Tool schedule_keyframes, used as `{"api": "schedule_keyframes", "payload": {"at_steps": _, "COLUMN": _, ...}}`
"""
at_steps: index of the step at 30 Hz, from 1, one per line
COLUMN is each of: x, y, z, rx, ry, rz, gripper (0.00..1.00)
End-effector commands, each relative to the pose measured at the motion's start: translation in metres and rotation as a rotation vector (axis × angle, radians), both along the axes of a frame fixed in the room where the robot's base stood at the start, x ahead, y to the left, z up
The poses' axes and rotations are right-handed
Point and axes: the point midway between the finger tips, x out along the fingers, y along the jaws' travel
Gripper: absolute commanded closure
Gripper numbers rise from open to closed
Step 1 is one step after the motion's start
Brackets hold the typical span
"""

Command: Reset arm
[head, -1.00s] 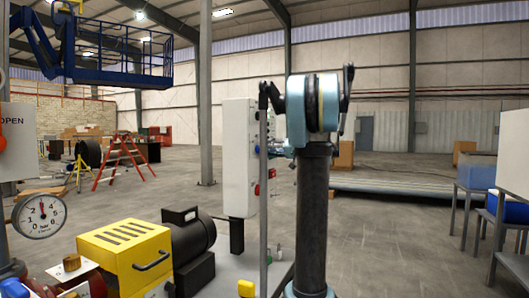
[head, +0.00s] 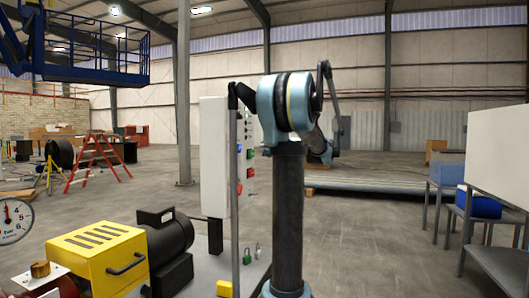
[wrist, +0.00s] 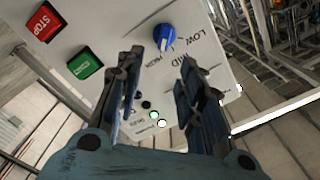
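My gripper (wrist: 157,64) is open in the wrist view, with a clear gap between its two fingers and nothing between them. A white control panel (wrist: 110,20) lies beyond the fingers, tilted in the picture. It carries a red STOP button (wrist: 43,21), a green button (wrist: 85,64) and a blue knob (wrist: 164,37) beside speed markings. The knob shows just past the fingertips; I cannot tell the distance, but no contact shows. In the head view my arm stands in the middle, and my gripper cannot be made out there.
The panel's box (head: 213,160) stands close left of my arm. A yellow machine cover (head: 95,255), a dark motor (head: 168,250) and a pressure gauge (head: 12,222) are at lower left. Blue bins (head: 478,203) on metal stands are at right. Open floor lies beyond.

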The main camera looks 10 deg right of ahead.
Motion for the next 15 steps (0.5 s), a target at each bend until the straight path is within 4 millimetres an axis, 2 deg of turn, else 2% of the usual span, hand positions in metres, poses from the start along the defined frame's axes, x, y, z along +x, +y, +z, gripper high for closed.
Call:
{"api": "schedule_keyframes", "payload": {"at_steps": 5, "x": 0.0, "y": 0.001, "z": 0.0, "rx": -0.001, "ry": 0.002, "rz": 0.001, "gripper": 0.65}}
{"api": "schedule_keyframes", "payload": {"at_steps": 8, "x": -0.004, "y": 0.01, "z": -0.005, "rx": -0.013, "ry": 0.02, "rz": 0.007, "gripper": 0.65}}
{"api": "schedule_keyframes", "payload": {"at_steps": 11, "x": -0.014, "y": 0.029, "z": -0.018, "rx": -0.042, "ry": 0.07, "rz": 0.02, "gripper": 0.65}}
{"api": "schedule_keyframes", "payload": {"at_steps": 15, "x": -0.039, "y": 0.067, "z": -0.048, "rx": -0.112, "ry": 0.175, "rz": 0.044, "gripper": 0.65}}
